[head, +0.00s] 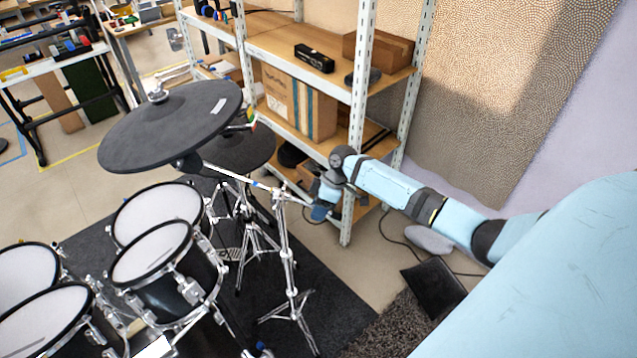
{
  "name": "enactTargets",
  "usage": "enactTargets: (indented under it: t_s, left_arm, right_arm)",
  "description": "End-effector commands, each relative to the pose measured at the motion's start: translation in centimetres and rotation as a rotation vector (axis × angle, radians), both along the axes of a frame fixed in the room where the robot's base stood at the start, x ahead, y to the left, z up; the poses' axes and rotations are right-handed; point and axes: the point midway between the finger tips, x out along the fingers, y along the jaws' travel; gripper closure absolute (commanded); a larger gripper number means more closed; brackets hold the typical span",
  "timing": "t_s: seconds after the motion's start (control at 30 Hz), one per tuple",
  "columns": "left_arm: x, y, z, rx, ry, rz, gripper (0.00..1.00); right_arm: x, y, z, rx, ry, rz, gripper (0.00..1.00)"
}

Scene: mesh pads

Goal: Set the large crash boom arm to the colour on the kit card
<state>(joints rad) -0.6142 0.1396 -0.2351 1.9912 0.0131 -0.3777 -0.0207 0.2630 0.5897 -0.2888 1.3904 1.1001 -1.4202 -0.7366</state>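The large crash (165,130) is a dark round pad at upper left, tilted on its stand. Its boom arm (235,177) is a thin chrome rod sloping down to the right from under the pad to the stand's upright (283,225). A small blue mark shows on the rod near the upright. My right gripper (320,211) is at the rod's lower right end, small and partly hidden by its own wrist. I cannot tell whether its fingers touch or hold the rod. My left gripper is out of view. I cannot make out a kit card.
White mesh drum pads (157,250) stand at lower left on a dark mat (330,310). A second dark cymbal (238,150) is behind the crash. A metal shelf (290,45) with boxes stands close behind my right gripper. A black pedal-like object (433,287) lies at lower right.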

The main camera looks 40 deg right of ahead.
Motion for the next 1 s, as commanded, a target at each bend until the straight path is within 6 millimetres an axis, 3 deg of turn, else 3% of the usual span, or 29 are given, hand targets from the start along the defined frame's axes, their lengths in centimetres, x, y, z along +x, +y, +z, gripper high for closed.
enactTargets:
  t_s: [0.27, 0.7, 1.0]
  left_arm:
    - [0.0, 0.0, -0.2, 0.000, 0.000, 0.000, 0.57]
    - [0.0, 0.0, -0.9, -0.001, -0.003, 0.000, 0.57]
    - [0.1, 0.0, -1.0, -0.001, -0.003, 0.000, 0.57]
  right_arm:
    - [0.0, -0.8, 1.5, 0.000, -0.003, 0.000, 0.63]
    - [-0.5, -5.2, 9.8, -0.002, -0.002, 0.000, 0.63]
    - [-0.6, -6.3, 12.2, 0.001, -0.001, 0.000, 0.63]
